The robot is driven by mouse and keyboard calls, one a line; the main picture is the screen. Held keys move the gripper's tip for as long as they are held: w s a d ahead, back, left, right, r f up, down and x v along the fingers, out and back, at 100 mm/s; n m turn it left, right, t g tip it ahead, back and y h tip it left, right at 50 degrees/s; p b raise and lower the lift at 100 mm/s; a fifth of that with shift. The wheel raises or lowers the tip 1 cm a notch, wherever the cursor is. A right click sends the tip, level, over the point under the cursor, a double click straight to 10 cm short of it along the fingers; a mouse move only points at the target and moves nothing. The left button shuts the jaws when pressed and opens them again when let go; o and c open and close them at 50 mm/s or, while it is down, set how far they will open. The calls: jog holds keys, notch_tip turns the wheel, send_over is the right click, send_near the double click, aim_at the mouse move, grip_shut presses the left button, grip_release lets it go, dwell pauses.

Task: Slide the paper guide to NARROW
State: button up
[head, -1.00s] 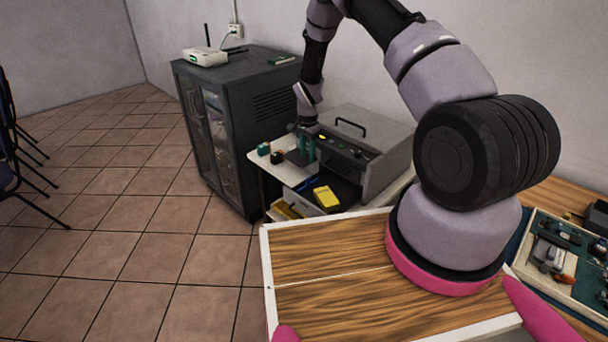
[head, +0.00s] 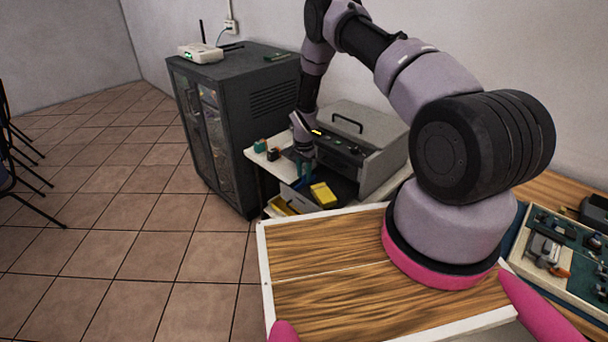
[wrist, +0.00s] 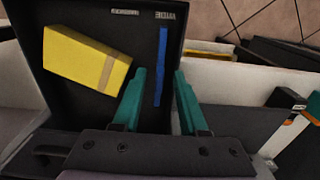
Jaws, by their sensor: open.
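The paper guide (wrist: 160,65) is a thin blue bar on the black tray (wrist: 88,103). In the wrist view it lies in line with the label that reads WIDE, upside down; a second, blurred label sits to its left. My gripper (wrist: 160,73) is open, with one teal finger on each side of the guide's near part. I cannot tell whether either finger touches it. In the head view my gripper (head: 302,180) is down at the tray, and the guide is hard to make out there.
A yellow block (wrist: 88,58) with a tan band lies on the tray left of the guide. It also shows in the head view (head: 323,195). The grey machine (head: 372,135) stands right behind the tray. A dark cabinet (head: 222,125) is to the left.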

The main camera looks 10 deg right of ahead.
grip_shut()
dwell(1.4)
